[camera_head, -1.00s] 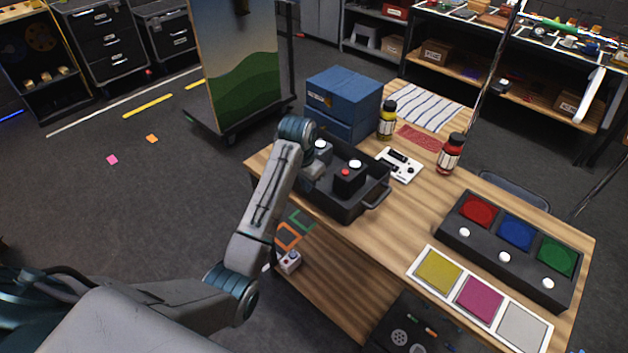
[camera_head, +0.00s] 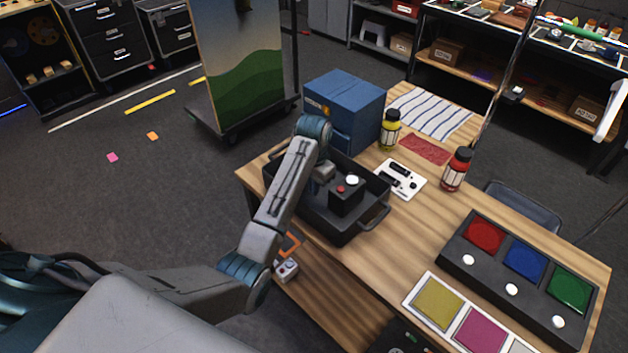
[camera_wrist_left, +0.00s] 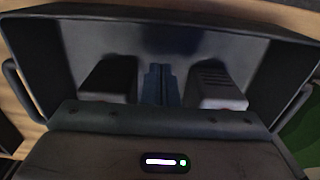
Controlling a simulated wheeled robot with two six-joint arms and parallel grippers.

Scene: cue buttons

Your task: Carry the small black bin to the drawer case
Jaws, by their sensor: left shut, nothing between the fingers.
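The small black bin (camera_head: 352,230), an open tray with a side handle, sits on the wooden table (camera_head: 330,262) near its left end. My left gripper (camera_wrist_left: 161,85) is shut and empty, with its fingers pointing into the bin. In the wrist view, the bin's walls (camera_wrist_left: 160,17) surround the fingers and a handle shows at each side. In the head view, the gripper body (camera_head: 346,202) hides its fingertips and part of the bin floor. A black drawer case (camera_head: 103,45) with silver handles stands far back left, with another (camera_head: 168,32) beside it.
A blue box (camera_head: 345,105) stands behind the bin. Yellow (camera_head: 390,130) and red (camera_head: 457,170) bottles stand to its right. A button panel (camera_head: 512,275) lies at the table's right. A landscape board (camera_head: 240,65) stands on the floor. The floor at left is mostly clear.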

